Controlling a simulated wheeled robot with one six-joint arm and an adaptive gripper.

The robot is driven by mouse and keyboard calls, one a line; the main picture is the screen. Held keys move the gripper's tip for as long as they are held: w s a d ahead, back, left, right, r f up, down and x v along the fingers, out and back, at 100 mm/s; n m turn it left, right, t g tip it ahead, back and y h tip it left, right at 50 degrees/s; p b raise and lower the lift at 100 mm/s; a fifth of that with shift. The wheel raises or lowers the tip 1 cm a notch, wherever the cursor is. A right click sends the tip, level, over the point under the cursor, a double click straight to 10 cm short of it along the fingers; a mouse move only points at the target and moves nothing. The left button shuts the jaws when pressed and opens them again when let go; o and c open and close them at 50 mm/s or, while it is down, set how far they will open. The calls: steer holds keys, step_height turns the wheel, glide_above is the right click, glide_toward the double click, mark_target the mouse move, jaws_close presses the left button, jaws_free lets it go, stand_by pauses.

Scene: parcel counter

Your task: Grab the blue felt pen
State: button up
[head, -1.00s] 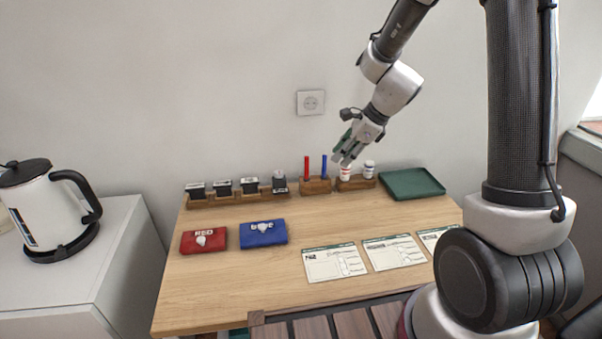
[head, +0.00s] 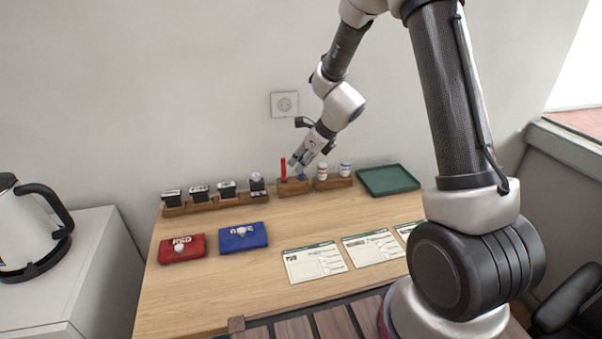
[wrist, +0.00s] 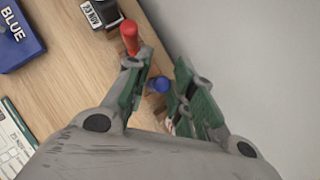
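The blue felt pen (wrist: 158,84) stands in the wooden pen holder (head: 293,188) at the back of the table. In the wrist view its blue end shows between the two fingers of my gripper (wrist: 160,92), which are apart. In the head view my gripper (head: 299,163) is over the holder and hides most of the pen; a bit of blue (head: 301,177) shows below the fingers. The red felt pen (wrist: 129,38) stands beside it, just outside one finger; it also shows in the head view (head: 283,168).
Two small bottles (head: 334,170) stand in a holder right of the pens, and a green tray (head: 388,192) lies beyond. Several stamps (head: 199,193) sit in a rack to the left. Red (head: 181,252) and blue (head: 230,243) pads and several cards (head: 314,263) lie in front.

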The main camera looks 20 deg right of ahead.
steer(key=c, duration=0.5)
